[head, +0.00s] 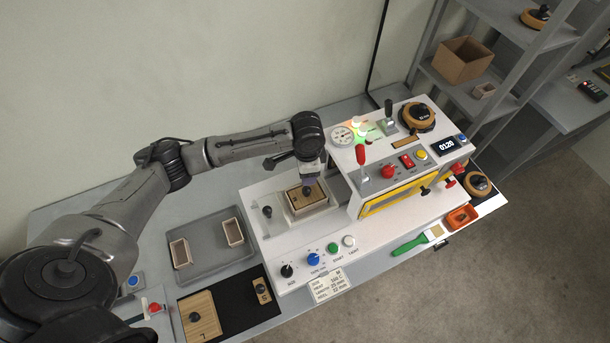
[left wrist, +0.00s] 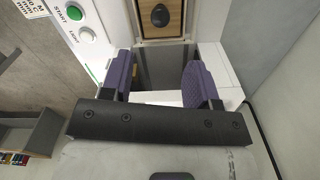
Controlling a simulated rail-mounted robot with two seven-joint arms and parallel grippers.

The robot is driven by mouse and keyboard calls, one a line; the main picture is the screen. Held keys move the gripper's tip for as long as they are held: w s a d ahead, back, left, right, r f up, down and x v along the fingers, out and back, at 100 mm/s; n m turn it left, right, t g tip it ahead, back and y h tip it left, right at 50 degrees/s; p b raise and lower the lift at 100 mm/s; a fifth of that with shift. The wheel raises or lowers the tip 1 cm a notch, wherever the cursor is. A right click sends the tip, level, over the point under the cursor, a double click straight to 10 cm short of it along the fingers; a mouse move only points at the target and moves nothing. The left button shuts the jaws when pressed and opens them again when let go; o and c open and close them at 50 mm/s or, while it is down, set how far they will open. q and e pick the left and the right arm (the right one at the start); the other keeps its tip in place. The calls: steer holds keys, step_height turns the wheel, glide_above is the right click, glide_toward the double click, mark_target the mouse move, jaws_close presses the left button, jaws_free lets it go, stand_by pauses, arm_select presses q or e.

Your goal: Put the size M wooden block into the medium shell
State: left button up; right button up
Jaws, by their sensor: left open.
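The wooden block (head: 296,199) with a dark knob sits within the rim of a pale open shell (head: 311,210) on the white machine's bed. I take these as the size M block and medium shell; the marking is not readable. The block's wooden top and knob also show in the left wrist view (left wrist: 178,29), framed by a light rim. How deep it sits, I cannot tell. My left gripper (head: 308,188) is just above the block. In the left wrist view its purple fingers (left wrist: 157,78) are apart with nothing between them, and the knob lies beyond them. My right gripper is not in view.
The machine's raised housing (head: 408,165), with levers and buttons, stands close on the right. A grey tray (head: 207,257) holds two small shells. A black mat (head: 236,305) bears a large block (head: 201,321) and a small block (head: 262,284). A green-handled tool (head: 408,246) lies in front.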

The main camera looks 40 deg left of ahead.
arm_select(q)
steer(key=s+d+f+t+h, duration=0.1)
steer(key=s+d+f, duration=0.2)
steer(key=s+d, duration=0.4)
steer(key=s+d+f+t+h, duration=0.1)
steer(key=s+d+f, duration=0.2)
steer(key=s+d, duration=0.3)
steer(key=s+a+n+y, duration=0.1)
steer(key=s+a+n, duration=0.1)
steer(key=s, duration=0.5)
steer(key=s+a+r+n+t, duration=0.1)
steer(key=s+a+n, duration=0.1)
steer(key=s, duration=0.5)
steer(key=shift+a+n+t+y, duration=0.15)
steer(key=shift+n+t+y, duration=0.2)
steer(key=shift+n, duration=0.45)
steer(key=shift+s, duration=0.1)
